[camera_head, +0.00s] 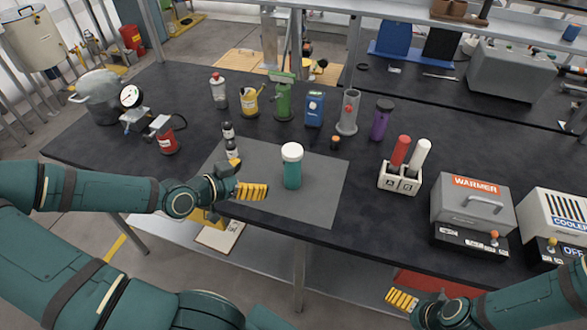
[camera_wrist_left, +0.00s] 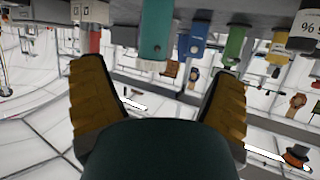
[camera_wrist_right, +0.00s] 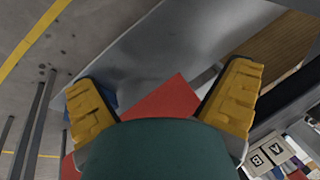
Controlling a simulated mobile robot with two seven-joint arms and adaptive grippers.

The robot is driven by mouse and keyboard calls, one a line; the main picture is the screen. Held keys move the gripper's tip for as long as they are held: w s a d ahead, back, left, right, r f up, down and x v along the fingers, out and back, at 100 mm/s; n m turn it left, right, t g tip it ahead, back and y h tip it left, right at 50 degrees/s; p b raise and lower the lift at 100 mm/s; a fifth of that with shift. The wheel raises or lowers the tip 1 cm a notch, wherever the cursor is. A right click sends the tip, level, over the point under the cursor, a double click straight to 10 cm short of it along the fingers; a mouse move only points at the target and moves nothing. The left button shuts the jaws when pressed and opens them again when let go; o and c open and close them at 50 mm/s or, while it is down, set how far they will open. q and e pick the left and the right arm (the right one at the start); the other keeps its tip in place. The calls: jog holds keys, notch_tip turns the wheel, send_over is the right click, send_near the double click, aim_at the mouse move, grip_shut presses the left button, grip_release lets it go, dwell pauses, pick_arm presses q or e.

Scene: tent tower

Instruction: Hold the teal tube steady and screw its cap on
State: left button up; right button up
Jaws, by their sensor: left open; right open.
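The teal tube (camera_head: 292,175) stands upright on the grey mat (camera_head: 325,190) in the head view. Its white cap (camera_head: 292,151) sits on top; I cannot tell how tight it is. My left gripper (camera_head: 250,182) is open and empty, left of the tube and apart from it. In the left wrist view, the teal tube (camera_wrist_left: 156,28) shows upside down beyond the open left fingers (camera_wrist_left: 160,75). My right gripper (camera_head: 416,298) is open and empty in front of the table's near edge, well away from the tube. Its open fingers also show in the right wrist view (camera_wrist_right: 162,78).
A white rack (camera_head: 399,184) marked A and B holds a red and a white tube right of the mat. A warmer (camera_head: 472,207) and a cooler (camera_head: 560,222) stand farther right. Several bottles, including a purple one (camera_head: 381,120), line the back. The mat's right part is clear.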

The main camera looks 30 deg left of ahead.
aim_at(286, 169)
pick_arm(q)
jog(key=b+x, duration=0.4)
jog(key=x, duration=0.3)
jog(key=shift+w+d+f, duration=0.1)
jog(key=shift+w+f, duration=0.15)
jog(key=shift+w, duration=0.05)
jog(key=shift+w+d+f+b, duration=0.1)
jog(key=shift+w+d+b, duration=0.05)
jog(key=shift+w+b, duration=0.3)
pick_arm(e)
jog(key=shift+g, duration=0.3)
jog(key=shift+s+a+f, duration=0.1)
jog(key=shift+s+f, duration=0.15)
jog(key=shift+f, duration=0.55)
jog(key=shift+s+f, duration=0.2)
jog(key=shift+f, duration=0.65)
jog(key=shift+s+a+f, duration=0.1)
jog(key=shift+s+f, duration=0.15)
jog(key=shift+f, duration=0.55)
